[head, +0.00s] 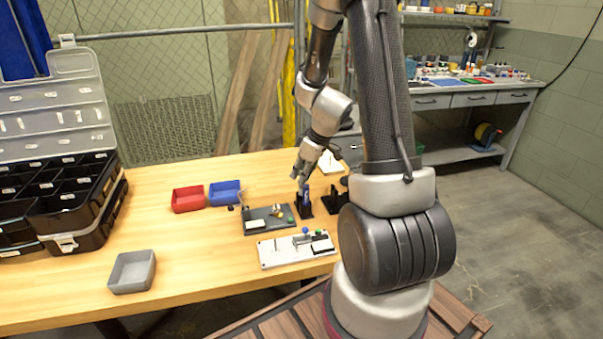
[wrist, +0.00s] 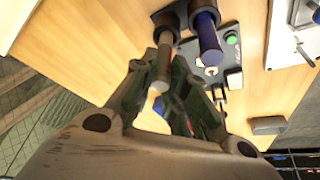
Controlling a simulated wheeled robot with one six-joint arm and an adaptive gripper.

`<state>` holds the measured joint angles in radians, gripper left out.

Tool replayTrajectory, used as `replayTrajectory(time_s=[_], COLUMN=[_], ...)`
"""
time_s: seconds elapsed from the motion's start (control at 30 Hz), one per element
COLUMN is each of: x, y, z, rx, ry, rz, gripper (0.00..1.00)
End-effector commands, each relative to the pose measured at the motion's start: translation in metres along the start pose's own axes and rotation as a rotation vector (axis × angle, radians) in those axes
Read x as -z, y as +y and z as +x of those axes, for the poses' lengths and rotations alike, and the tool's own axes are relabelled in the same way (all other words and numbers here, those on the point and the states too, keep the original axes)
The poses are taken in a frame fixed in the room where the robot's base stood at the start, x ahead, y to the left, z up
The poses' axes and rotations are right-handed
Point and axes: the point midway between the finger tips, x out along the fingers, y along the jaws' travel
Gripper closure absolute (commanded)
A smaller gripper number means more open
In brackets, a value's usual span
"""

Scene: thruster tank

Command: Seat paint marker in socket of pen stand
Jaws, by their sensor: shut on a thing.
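My gripper (head: 300,180) is low over the back right of the table. In the wrist view my gripper (wrist: 172,65) is shut on a slim grey, pale-ended cylinder, which I take for the paint marker (wrist: 161,70). Its far end points at a dark round holder (wrist: 171,24), the pen stand's socket by its look. I cannot tell whether the tip is inside it or just short of it. Beside it stands a dark holder with a blue cylinder (wrist: 207,28). In the head view the dark stand (head: 305,210) is right below the gripper; the marker is hard to make out there.
A dark tray (head: 268,224) and a white fixture plate (head: 296,262) lie in front. Another black stand (head: 333,204) is close on the right. Red (head: 187,200), blue (head: 225,190) and grey (head: 131,276) bins stand left, by an open organizer case (head: 72,240). Table between is clear.

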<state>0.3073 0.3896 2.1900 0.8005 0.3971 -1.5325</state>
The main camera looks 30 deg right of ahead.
Motion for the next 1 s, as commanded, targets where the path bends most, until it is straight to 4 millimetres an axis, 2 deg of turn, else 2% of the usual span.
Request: replayTrajectory(time_s=[0.4, 1.0], x=[-0.005, -0.006], y=[0.000, 0.000], z=[0.011, 0.015], rx=[0.000, 0.000], ry=[-0.001, 0.000], rz=[0.000, 0.000], gripper=[0.98, 0.98])
